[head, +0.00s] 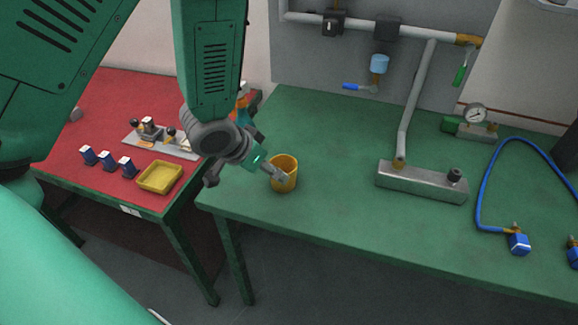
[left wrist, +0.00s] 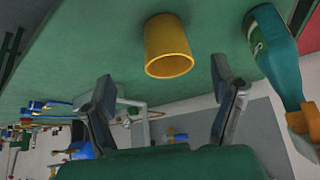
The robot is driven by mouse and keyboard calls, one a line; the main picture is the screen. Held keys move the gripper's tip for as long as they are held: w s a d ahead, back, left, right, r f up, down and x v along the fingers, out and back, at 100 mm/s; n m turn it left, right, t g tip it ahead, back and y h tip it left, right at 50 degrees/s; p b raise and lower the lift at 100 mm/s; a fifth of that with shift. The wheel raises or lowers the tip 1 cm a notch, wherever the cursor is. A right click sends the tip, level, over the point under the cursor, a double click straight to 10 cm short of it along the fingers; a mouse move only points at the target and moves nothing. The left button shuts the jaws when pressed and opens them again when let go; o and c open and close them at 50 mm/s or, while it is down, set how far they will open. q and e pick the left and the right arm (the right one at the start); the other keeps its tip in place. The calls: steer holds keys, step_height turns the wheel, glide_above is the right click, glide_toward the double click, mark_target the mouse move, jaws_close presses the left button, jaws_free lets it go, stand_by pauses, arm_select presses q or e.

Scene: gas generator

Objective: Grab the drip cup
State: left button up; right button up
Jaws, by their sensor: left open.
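The drip cup is a yellow-orange open cup (head: 289,165), upright near the left end of the green table. My left gripper (head: 270,170) is right at the cup's left side in the head view, partly covering it. In the left wrist view the cup (left wrist: 168,45) shows ahead, between the two spread fingers (left wrist: 162,72). The gripper is open, with nothing held. Whether a finger touches the cup cannot be told. My right gripper is not in view.
A teal bottle (left wrist: 272,50) stands close to the cup, partly behind my arm in the head view. The green table (head: 330,215) is clear right of the cup, up to a metal block (head: 420,182). A red table (head: 95,120) with a yellow tray (head: 160,190) is at left.

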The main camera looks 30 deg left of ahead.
arm_select(q)
glide_above(277, 189)
steer(key=f, duration=0.4)
steer(key=shift+s+d+f, duration=0.2)
steer(key=shift+s+d, duration=0.15)
steer(key=shift+d, duration=0.05)
steer(key=shift+w+f, duration=0.25)
steer(key=shift+f, duration=0.05)
steer(key=shift+w+a+f, duration=0.25)
steer(key=shift+a+f, duration=0.2)
steer(key=w+f, duration=0.2)
steer(key=f, duration=0.1)
steer(key=shift+w+a, duration=0.2)
steer(key=shift+a, duration=0.1)
steer(key=shift+w+d+f, duration=0.3)
steer(key=shift+s+d+r, duration=0.1)
steer(key=shift+d+r, duration=0.05)
steer(key=shift+d, duration=0.05)
steer(key=c, duration=1.3)
steer(key=shift+a, duration=0.2)
